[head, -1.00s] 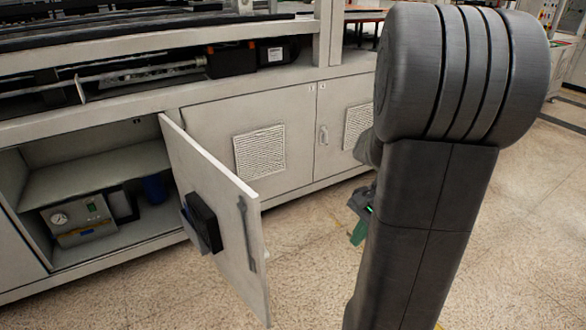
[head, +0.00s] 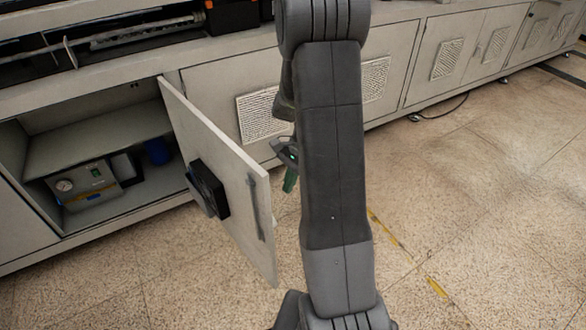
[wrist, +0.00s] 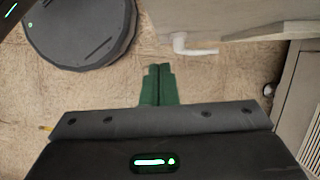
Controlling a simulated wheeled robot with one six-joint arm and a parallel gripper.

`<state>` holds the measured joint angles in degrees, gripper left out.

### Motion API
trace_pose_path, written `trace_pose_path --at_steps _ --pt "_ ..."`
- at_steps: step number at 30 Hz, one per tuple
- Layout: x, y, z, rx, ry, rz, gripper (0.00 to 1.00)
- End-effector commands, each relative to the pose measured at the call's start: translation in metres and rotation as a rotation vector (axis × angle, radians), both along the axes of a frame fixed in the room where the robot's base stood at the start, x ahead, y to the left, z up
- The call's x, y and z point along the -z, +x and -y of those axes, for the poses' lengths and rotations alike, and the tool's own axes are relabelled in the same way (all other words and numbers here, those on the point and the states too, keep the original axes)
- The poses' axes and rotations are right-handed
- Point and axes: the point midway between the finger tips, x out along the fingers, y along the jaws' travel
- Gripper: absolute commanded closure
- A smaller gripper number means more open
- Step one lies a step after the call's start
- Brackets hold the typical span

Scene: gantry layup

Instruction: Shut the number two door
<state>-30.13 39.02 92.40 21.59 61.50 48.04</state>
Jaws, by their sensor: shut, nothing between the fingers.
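A pale cabinet door (head: 222,175) stands wide open on the left of the head view, swung out from the right side of its compartment. A black box (head: 208,188) and a grey wrench-shaped bar are on its inner face. No number can be read on it. My gripper (head: 290,180) is to the right of the door, on its outer side, apart from it. In the wrist view my gripper (wrist: 157,85) has its green fingers together, empty, over the floor. A pale handle (wrist: 195,47) on a pale panel (wrist: 245,14), apparently the door's outer face, is ahead and to the right.
The open compartment (head: 100,145) holds a gauge unit (head: 85,187) and a blue item (head: 157,151). Closed cabinet fronts with vents (head: 447,59) run to the right. A dark cable (head: 445,110) lies by the cabinets. The floor (head: 480,210) at right is clear.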

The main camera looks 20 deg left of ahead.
Motion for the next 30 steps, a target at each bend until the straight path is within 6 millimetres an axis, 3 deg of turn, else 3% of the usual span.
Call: trace_pose_path --at_steps 2,10,30 --pt "0.017 -0.006 -0.003 -0.001 -0.003 -0.004 1.0" --pt "0.012 -0.035 -0.02 -0.002 0.0 0.001 1.0" --pt "0.011 -0.047 -0.026 0.017 0.0 0.0 1.0"
